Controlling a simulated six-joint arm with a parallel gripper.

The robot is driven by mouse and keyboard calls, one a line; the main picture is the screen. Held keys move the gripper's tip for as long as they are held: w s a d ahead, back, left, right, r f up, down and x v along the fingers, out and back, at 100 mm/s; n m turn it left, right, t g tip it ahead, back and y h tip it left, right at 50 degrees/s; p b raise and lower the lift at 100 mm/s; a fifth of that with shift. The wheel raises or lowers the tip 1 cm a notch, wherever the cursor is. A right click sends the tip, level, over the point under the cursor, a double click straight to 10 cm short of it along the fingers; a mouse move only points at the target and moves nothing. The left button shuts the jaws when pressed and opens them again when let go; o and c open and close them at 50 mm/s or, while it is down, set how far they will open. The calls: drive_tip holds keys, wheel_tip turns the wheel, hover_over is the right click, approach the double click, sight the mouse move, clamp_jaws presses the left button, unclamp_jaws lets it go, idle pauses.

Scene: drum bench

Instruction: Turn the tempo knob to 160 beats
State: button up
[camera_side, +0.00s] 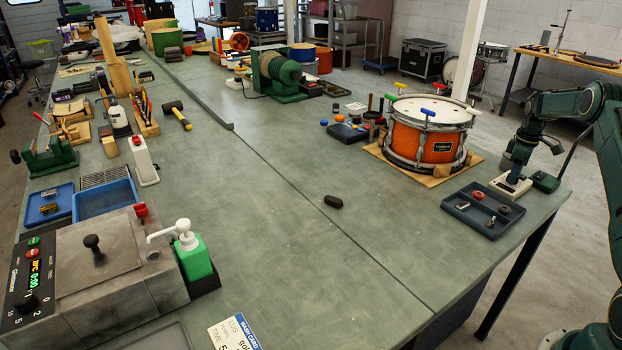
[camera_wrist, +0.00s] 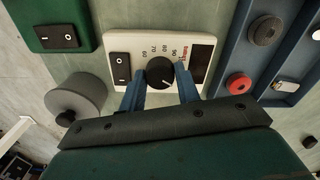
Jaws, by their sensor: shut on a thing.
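The tempo knob (camera_wrist: 160,72) is a black round knob on a cream metronome box (camera_wrist: 125,42). In the wrist view its white pointer mark faces down and right, and the lower dial numbers are hidden. Small figures, 60 to 90, show along the upper side of the dial. A dark display window with no readable figures sits right of the knob. My gripper (camera_wrist: 160,80) has its blue fingers on both sides of the knob, shut on it. In the side view my gripper (camera_side: 517,168) is lowered onto the metronome (camera_side: 503,187) at the bench's right end.
A dark blue tray (camera_side: 466,216) with small parts lies close beside the metronome. A green switch box (camera_side: 546,182) stands on its other side. A grey round part (camera_wrist: 75,98) is near the fingers. An orange drum (camera_side: 438,146) stands on a board behind.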

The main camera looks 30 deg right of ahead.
drive_tip(key=m, duration=0.5)
drive_tip(key=shift+m, duration=0.3)
drive_tip(key=m, duration=0.5)
drive_tip(key=shift+r, duration=0.1)
drive_tip(key=m, duration=0.5)
drive_tip(key=shift+m, duration=2.7)
drive_tip(key=o, duration=1)
